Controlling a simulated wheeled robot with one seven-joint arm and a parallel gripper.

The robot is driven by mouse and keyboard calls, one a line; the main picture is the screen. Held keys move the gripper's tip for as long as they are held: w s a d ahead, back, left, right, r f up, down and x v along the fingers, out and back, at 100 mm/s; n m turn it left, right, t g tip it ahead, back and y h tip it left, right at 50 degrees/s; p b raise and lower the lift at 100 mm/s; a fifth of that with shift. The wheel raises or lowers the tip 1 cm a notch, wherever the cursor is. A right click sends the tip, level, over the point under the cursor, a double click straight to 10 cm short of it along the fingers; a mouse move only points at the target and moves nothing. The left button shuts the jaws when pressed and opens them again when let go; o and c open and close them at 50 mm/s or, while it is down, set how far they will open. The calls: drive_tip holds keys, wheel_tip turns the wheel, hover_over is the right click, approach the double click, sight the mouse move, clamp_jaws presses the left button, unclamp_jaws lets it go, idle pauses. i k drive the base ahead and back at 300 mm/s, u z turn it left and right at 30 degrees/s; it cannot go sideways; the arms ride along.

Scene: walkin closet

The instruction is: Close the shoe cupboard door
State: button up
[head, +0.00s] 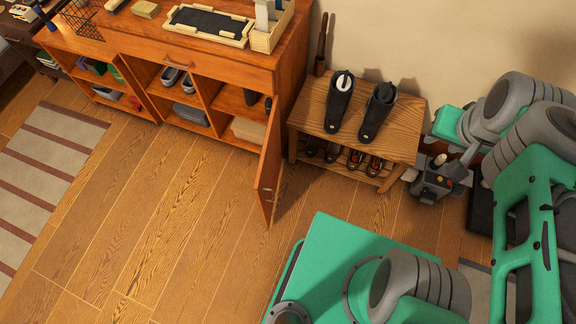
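The shoe cupboard is the orange-brown wooden cabinet (222,56) along the upper left. Its door (268,172) stands wide open at the right end, swung out over the floor and seen nearly edge-on. The compartment beside the door holds dark shoes above and a tan box below. My green and grey arm is folded at the right, well apart from the door. A dark grey shape (436,184) below the arm's far end may be my gripper; its fingers cannot be made out.
A wooden shoe bench (398,138) with black boots on top and shoes below stands right of the door, close to it. A tray (210,24) and a holder lie on the cabinet. A striped rug (50,170) lies left. The floor before the cabinet is clear.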

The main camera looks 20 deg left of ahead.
sight(265, 184)
drive_tip(key=i, duration=0.75)
drive_tip(key=u, duration=2)
drive_tip(key=k, duration=0.5)
drive_tip(key=u, duration=0.75)
drive_tip(key=i, duration=0.35)
drive_tip(key=u, duration=0.85)
